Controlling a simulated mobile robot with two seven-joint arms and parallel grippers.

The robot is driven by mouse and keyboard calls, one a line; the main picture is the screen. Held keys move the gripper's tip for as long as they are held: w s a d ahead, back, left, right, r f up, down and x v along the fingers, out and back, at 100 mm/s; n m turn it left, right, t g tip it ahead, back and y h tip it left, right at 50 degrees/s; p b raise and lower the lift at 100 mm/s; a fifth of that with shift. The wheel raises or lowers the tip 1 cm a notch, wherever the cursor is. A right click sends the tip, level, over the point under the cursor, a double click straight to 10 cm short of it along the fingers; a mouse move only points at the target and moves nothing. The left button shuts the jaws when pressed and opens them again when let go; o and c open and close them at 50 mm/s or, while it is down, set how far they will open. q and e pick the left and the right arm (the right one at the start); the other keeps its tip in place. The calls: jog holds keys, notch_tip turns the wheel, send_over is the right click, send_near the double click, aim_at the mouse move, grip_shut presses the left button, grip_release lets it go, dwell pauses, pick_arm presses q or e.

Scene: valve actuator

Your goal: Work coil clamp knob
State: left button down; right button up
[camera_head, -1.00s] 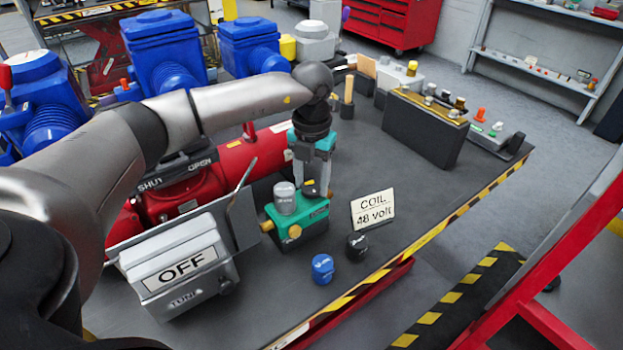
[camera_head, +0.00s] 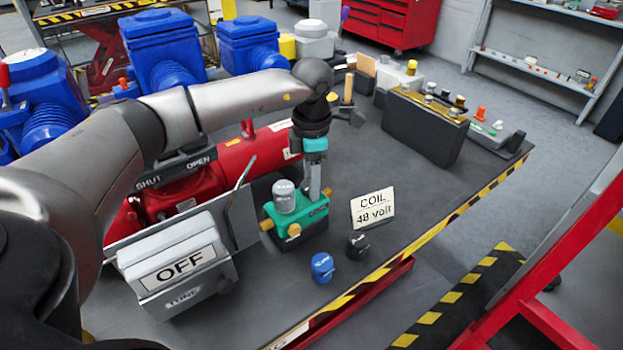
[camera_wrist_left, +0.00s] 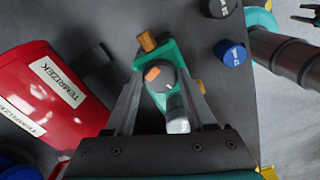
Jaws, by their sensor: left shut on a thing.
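The coil unit (camera_head: 312,232) is a green block on a dark base, with a grey cylinder (camera_head: 285,197) on top and brass fittings (camera_head: 294,230) on its sides. My left gripper (camera_head: 317,190) points down over its back right part. In the left wrist view, a dark round knob (camera_wrist_left: 158,80) with an orange mark sits between the fingers (camera_wrist_left: 160,92) on top of the green block (camera_wrist_left: 149,60). The gripper is shut on this knob. Finger contact is partly hidden in the head view.
A "COIL 48 volt" sign (camera_head: 372,208) stands right of the unit. A blue knob (camera_head: 322,268) and a black knob (camera_head: 357,245) lie in front. A grey "OFF" box (camera_head: 180,270) stands left, and a red actuator (camera_head: 225,175) behind.

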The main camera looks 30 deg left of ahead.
pick_arm(q)
jog(key=shift+m, duration=1.2)
jog(key=shift+c, duration=1.2)
grip_release()
notch_tip(320, 180, up, 15)
jog(key=p, duration=0.1)
jog(key=shift+r, duration=0.15)
jog(key=shift+s, duration=0.1)
